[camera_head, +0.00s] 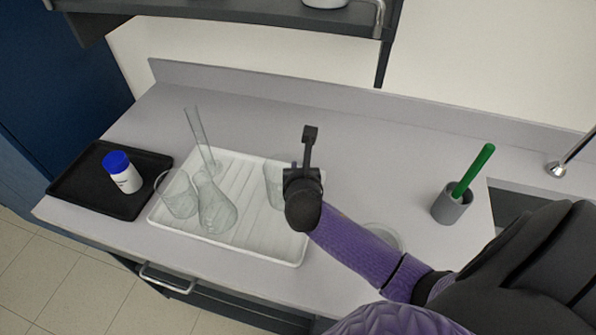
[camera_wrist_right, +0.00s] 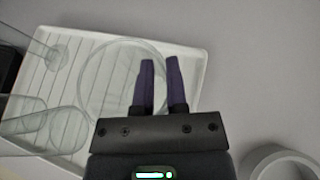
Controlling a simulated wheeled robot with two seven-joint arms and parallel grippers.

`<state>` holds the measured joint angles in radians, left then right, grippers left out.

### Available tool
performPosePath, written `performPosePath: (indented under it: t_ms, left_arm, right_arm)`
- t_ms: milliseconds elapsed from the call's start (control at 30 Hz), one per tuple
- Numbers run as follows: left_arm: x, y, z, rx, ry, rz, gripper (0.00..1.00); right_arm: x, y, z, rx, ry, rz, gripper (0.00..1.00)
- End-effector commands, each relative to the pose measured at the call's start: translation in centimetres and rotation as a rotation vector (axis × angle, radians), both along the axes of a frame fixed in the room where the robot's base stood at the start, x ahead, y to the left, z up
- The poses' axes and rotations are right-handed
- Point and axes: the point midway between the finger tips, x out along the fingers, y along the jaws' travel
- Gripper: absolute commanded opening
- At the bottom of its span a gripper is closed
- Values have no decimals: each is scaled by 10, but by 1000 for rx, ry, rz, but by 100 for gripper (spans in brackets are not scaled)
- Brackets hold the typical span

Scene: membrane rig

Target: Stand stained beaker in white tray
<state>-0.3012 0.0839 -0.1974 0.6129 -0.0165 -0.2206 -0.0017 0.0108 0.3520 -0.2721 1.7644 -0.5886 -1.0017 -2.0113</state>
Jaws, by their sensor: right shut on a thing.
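The white ribbed tray (camera_head: 262,235) lies on the counter; it also shows in the wrist view (camera_wrist_right: 190,52). My right gripper (camera_head: 302,172) is over the tray's right part, shut on a clear glass beaker (camera_head: 273,187). In the wrist view its two dark fingers (camera_wrist_right: 160,85) pinch the wall at the right side of the round rim (camera_wrist_right: 97,72). The beaker looks upright, at the tray's right side; whether its base touches the tray I cannot tell. No stain can be made out. My left gripper is not in view.
The tray's left side holds a tilted glass vessel (camera_head: 178,196), a flask (camera_head: 215,208) and a tall glass cylinder (camera_head: 199,138). A black tray (camera_head: 75,190) with a blue-capped bottle (camera_head: 122,173) is left. A grey cup (camera_head: 449,207) with a green stick (camera_head: 474,170) stands right, near the sink.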

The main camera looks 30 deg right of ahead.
Motion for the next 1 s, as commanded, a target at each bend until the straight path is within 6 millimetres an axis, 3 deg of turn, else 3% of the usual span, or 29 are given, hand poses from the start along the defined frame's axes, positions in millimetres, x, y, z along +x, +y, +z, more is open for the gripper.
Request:
performPosePath:
  t_ms: [233,267,433,767,1000]
  left_arm:
    - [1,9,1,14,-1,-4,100]
    - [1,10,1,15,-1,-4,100]
    - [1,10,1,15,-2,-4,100]
    - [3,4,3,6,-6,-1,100]
    - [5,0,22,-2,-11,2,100]
  right_arm:
    - [0,0,0,-1,-1,0,0]
    - [0,0,0,-1,-1,0,18]
    - [0,0,0,-1,-1,0,52]
    - [-1,1,4,-1,-1,1,52]
    - [-37,23,28,0,0,4,52]
